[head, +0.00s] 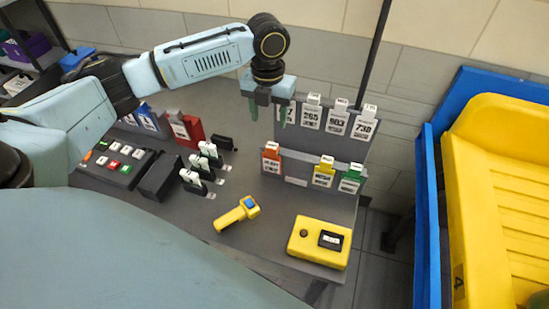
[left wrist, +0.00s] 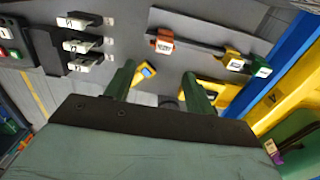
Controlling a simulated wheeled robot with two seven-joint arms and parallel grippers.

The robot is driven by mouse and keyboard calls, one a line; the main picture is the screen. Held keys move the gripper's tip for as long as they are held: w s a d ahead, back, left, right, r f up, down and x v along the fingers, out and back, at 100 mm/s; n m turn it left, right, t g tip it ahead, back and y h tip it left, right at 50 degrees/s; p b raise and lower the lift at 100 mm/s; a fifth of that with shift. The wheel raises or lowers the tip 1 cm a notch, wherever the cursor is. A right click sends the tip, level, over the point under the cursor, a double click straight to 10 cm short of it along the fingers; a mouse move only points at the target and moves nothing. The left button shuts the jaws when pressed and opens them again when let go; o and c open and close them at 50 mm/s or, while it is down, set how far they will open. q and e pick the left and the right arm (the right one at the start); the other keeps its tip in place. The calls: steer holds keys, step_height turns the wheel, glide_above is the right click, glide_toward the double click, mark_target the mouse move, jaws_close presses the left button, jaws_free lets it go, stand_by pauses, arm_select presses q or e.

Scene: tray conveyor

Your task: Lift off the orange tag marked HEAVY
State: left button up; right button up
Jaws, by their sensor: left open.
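The orange tag (head: 271,158) hangs at the left end of the lower rail on the grey rack, and its fine lettering is too small to read surely. In the left wrist view the orange tag (left wrist: 161,42) shows beyond the fingertips. A yellow tag (head: 324,172) and a green tag (head: 350,179) hang to its right on the same rail. My left gripper (head: 267,112) points down with its green fingers apart and empty. It appears above the orange tag, in front of the upper row. The left wrist view shows both fingers (left wrist: 160,82) with nothing between them. My right gripper is not in view.
White numbered tags (head: 311,115) hang on the upper rail, close to my left gripper. A yellow scanner (head: 238,214) and a yellow box (head: 319,242) lie on the grey table. White-topped holders (head: 193,182) stand left. A blue frame with yellow trays (head: 497,190) stands right.

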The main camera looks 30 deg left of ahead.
arm_select(q)
glide_above(272, 145)
steer(key=f, duration=0.4)
steer(key=shift+s+a+f, duration=0.3)
steer(key=shift+s+f, duration=0.05)
steer(key=shift+f, duration=0.05)
steer(key=shift+w+d+f, duration=0.15)
steer(key=shift+d+f, duration=0.05)
steer(key=shift+f, duration=1.35)
steer(key=shift+w+d+f, duration=0.1)
steer(key=shift+d+f, duration=0.05)
steer(key=shift+f, duration=1.35)
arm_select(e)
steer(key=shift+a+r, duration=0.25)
arm_select(q)
steer(key=shift+c, duration=0.2)
steer(key=c, duration=0.8)
steer(key=shift+c, duration=0.2)
steer(key=shift+r, duration=0.15)
